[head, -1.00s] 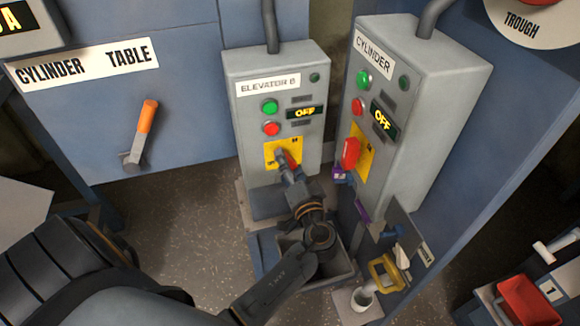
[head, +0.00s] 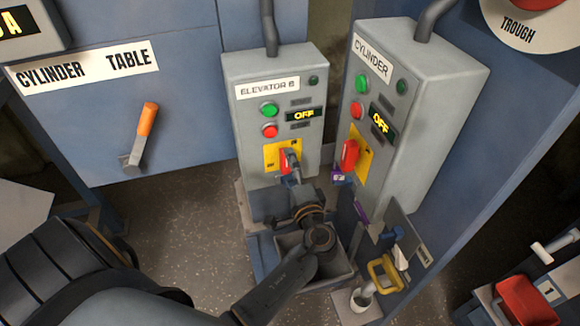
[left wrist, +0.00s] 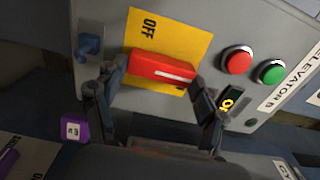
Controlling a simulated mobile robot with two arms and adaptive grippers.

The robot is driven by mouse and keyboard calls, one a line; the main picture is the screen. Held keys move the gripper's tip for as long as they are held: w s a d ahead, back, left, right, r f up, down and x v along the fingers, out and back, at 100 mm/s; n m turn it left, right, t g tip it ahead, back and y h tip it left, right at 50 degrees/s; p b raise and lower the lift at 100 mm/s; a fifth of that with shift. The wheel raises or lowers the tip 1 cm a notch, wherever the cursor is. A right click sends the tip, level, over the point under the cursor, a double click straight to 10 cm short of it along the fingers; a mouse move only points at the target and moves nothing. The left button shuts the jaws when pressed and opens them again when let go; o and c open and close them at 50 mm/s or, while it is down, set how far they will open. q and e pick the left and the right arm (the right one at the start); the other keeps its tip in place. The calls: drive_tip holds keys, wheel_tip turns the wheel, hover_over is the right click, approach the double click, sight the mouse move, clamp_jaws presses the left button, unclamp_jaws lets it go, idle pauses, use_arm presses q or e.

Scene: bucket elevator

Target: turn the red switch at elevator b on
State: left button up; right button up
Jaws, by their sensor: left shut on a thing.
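The grey Elevator B box (head: 232,125) carries a yellow plate (head: 270,152) with a red switch handle (head: 284,158). Its display (head: 304,115) reads OFF in the head view. My left gripper (head: 291,164) is at the handle and partly hides it. In the left wrist view the red handle (left wrist: 162,68) lies between the two fingers of my left gripper (left wrist: 160,84), which is shut on it. An OFF mark shows on the yellow plate (left wrist: 182,25) there; a finger partly covers the display (left wrist: 228,103). My right gripper is not in view.
The Cylinder box (head: 440,100) stands close on the right, with its own red switch (head: 349,155) and a purple padlock (head: 338,177) nearby. A grey bin (head: 342,268) is below my gripper. An orange-handled lever (head: 146,120) is on the left.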

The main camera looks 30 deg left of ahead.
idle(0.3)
use_arm(q)
drive_tip(key=o, duration=1.2)
drive_tip(key=shift+c, duration=0.2)
drive_tip(key=shift+d, duration=0.1)
drive_tip(key=v, duration=1.1)
drive_tip(key=shift+s+d, duration=0.3)
